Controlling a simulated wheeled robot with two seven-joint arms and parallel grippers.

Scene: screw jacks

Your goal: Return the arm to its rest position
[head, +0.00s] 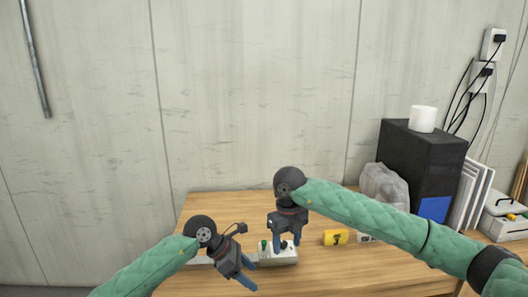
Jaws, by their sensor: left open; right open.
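My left gripper (248,274) comes in from the lower left on a green-sleeved arm. It is open, with blue fingers pointing down and right over the front left of the wooden table (400,274). My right gripper (285,245) is on a green-sleeved arm from the right. It is open, with blue fingers pointing down in front of a pale box with a green knob (285,257). The grippers are close together, the right one higher in the picture. They partly hide the pale box, and I cannot tell whether the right fingers touch it.
A yellow block (335,237) lies right of the grippers. A black cabinet (420,165) bearing a white roll (422,118) stands at the back right, beside a wrapped grey bundle (383,186). Cables hang from wall sockets (483,75). The table's front right is clear.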

